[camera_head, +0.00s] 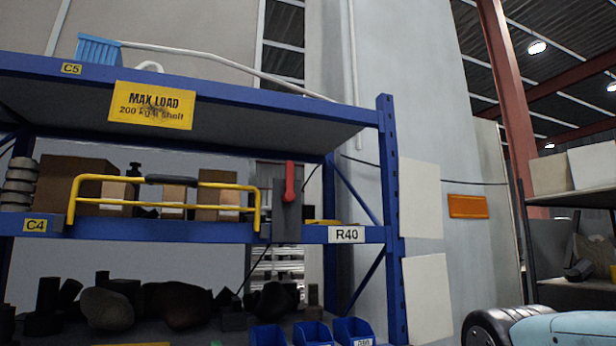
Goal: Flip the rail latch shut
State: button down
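A yellow tubular rail (185,206) with a dark grip on its top bar stands along the front of the middle shelf. At its right end is an upright grey plate (288,225) with a red lever (290,182), which looks like the rail latch. The lever stands upright, its long part pointing up and its lower end against the plate. The rail's right end is just left of the plate. I cannot tell whether they are joined. My gripper is not in view.
The blue rack (388,150) holds boxes (75,180) behind the rail, blue bins (353,330) and dark lumpy items on the lower shelf. A dark shelf unit (580,200) stands at right.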

aim_at(289, 196)
jog(key=u, duration=0.1)
jog(key=i, duration=0.9)
jog(key=z, duration=0.1)
